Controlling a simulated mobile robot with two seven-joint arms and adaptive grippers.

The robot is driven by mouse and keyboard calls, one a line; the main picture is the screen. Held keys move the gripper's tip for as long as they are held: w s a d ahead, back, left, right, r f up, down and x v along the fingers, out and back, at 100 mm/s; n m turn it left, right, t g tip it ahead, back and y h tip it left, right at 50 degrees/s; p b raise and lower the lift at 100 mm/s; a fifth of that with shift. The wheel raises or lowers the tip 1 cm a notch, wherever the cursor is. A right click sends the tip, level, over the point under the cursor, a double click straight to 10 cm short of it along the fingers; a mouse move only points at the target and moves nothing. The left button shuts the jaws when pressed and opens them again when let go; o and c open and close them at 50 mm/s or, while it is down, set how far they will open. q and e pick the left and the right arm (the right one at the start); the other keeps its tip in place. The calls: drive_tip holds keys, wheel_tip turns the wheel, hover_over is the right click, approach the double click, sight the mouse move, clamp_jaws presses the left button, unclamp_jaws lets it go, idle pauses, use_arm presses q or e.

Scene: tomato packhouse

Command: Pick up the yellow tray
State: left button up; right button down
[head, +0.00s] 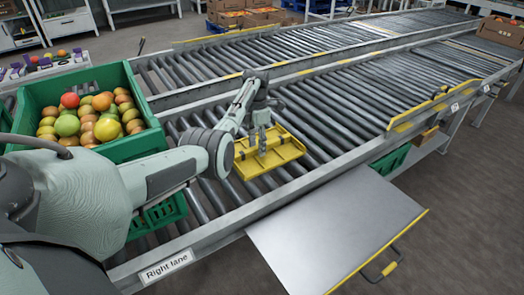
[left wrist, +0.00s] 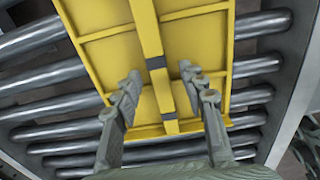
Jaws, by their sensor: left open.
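The yellow tray (head: 282,153) lies on the grey rollers of the near conveyor lane in the head view. It has raised ribs and a central bar, and it fills the upper middle of the left wrist view (left wrist: 205,50). My left gripper (head: 262,148) is over the tray and points down at it. In the left wrist view my left gripper (left wrist: 160,82) is open, with one finger on each side of the central yellow bar. I cannot tell whether the fingers touch the tray. My right gripper is in neither view.
A green crate (head: 130,149) full of tomatoes stands left of the tray. A metal plate (head: 335,228) with a yellow-marked handle juts out at the conveyor's near side. Rollers (head: 345,100) right of the tray are clear. A "Right lane" label (head: 166,268) is on the near rail.

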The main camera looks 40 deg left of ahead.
use_arm(q)
drive_tip(key=shift+f, duration=0.25)
idle(0.4)
drive_tip(key=shift+c, duration=0.2)
clamp_jaws()
